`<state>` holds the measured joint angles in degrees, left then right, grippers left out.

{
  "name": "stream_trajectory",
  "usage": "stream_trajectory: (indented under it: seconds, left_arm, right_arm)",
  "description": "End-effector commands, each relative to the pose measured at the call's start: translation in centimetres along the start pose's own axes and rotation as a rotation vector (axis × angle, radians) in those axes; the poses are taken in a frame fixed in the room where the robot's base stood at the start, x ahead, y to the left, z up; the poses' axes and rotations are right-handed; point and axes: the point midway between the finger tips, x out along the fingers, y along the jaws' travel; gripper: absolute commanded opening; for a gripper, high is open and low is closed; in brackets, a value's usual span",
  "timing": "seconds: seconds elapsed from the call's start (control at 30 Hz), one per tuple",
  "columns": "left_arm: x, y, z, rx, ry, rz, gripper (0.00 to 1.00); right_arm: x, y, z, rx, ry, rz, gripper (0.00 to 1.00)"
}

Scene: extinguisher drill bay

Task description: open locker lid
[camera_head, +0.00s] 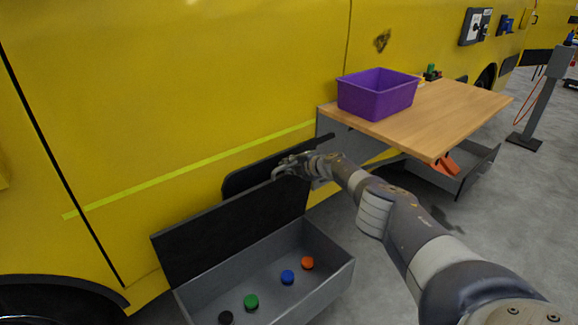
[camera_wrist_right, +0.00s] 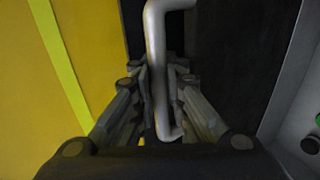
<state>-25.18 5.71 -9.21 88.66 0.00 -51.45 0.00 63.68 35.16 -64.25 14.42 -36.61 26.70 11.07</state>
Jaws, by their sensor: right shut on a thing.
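The grey locker (camera_head: 330,282) stands on the floor against the yellow vehicle. Its dark lid (camera_head: 230,237) is raised steeply, leaning back towards the vehicle, so the inside shows. My right gripper (camera_head: 283,171) is at the lid's upper edge, near its right end. In the right wrist view, its fingers (camera_wrist_right: 160,100) are shut on the lid's pale metal handle (camera_wrist_right: 155,40), which runs between them. My left gripper is not in view.
Inside the locker are a black disc (camera_head: 225,317), a green one (camera_head: 251,302), a blue one (camera_head: 288,277) and an orange one (camera_head: 307,263). A wooden table (camera_head: 450,105) with a purple bin (camera_head: 375,97) stands behind, to the right. Open floor lies at the right.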

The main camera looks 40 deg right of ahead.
Motion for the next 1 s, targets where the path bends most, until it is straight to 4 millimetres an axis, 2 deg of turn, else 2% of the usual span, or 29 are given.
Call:
stream_trajectory:
  seconds: [0.03,0.1,0.13,0.2,0.23,0.67,1.0]
  left_arm:
    - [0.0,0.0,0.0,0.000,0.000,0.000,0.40]
    - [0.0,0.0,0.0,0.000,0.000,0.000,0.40]
    - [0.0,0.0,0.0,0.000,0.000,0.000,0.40]
    - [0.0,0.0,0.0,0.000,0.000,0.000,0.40]
    - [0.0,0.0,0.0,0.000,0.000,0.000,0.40]
    - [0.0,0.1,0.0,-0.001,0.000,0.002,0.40]
    - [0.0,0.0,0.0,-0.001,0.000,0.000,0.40]
  right_arm:
    - [0.2,0.1,-0.7,-0.002,0.014,0.001,0.00]
    - [0.2,0.2,-0.6,-0.001,0.014,0.002,0.00]
    - [0.2,0.2,-0.6,-0.001,0.014,0.002,0.15]
    - [0.1,0.2,-0.6,-0.001,0.013,0.002,0.31]
    - [0.1,0.2,-0.5,-0.001,0.012,0.002,0.33]
    - [-0.1,0.1,0.1,-0.001,0.001,0.002,0.33]
    - [-1.3,0.3,0.5,-0.005,-0.003,-0.001,0.33]
